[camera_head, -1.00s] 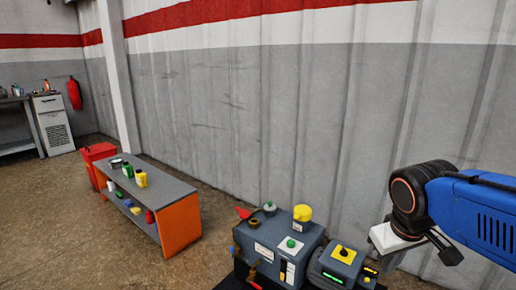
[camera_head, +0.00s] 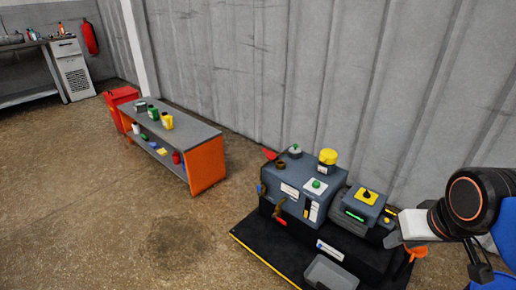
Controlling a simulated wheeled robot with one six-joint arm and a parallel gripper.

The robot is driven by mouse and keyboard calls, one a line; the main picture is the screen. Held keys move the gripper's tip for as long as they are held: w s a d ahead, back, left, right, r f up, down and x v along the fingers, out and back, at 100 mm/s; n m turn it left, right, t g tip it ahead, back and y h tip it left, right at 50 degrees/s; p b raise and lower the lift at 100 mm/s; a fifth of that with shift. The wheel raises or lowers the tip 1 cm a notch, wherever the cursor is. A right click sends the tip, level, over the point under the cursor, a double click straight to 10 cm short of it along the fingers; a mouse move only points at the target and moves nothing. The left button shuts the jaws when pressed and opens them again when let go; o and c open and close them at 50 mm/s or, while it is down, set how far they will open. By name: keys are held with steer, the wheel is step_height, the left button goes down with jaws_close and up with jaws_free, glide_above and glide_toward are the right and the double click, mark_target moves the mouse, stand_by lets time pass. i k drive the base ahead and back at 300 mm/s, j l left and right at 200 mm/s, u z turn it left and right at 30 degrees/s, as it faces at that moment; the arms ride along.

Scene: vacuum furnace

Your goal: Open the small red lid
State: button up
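A small red piece (camera_head: 270,154) sticks up at the back left edge of the blue-grey furnace unit (camera_head: 291,190). It may be the small red lid, but it is too small to tell whether it is shut. A red-tipped lever (camera_head: 281,222) sits low on the unit's front. My gripper (camera_head: 393,241) is at the right, beside the smaller unit with the yellow top (camera_head: 367,196) and well apart from the red piece. Its fingers are seen edge-on and partly merge with dark parts behind, so their opening is unclear. I see nothing held in it.
The furnace stands on a black base with a yellow edge (camera_head: 262,259) and a grey tray (camera_head: 331,272) in front. An orange-sided shelf (camera_head: 207,165) and a red bin (camera_head: 119,97) stand left. The floor between is clear. A corrugated wall is close behind.

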mark_target(272, 156)
steer(key=j+z, duration=0.3)
steer(key=j, duration=1.85)
steer(key=i+j, duration=0.15)
steer(key=j, duration=0.15)
steer(key=i+j+z, duration=0.1)
steer(key=j, duration=0.25)
steer(key=i+j, duration=0.2)
steer(key=i+j+z, duration=0.15)
steer(key=j, duration=0.3)
steer(key=i+j, duration=0.15)
steer(key=j, duration=0.2)
steer(key=i+j+z, duration=0.1)
steer(key=j, duration=0.2)
steer(key=i+j, duration=0.35)
steer(key=i, duration=0.15)
steer(key=z, duration=0.05)
